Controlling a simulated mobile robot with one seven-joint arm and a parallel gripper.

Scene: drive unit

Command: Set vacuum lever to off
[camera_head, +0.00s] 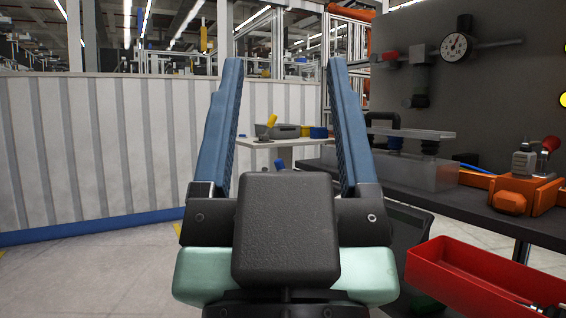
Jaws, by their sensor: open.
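My gripper (284,64) fills the middle of the camera_head view, its two blue fingers pointing up and spread wide, with nothing between them. Two red-ended parts show at the right, and I cannot tell for sure which is the vacuum lever. One is a small red handle (389,55) on the pipework of a dark upright panel (495,90), left of a round white gauge (457,46). The other is a red knob (551,143) on a grey and orange device (520,185) on the dark bench. My gripper is left of both and apart from them.
The dark bench (460,205) runs along the right and carries a grey block with a plate (420,170). A red bin (480,280) sits low at the front right. A white corrugated barrier (90,150) closes the left. A small table (270,142) stands behind my gripper.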

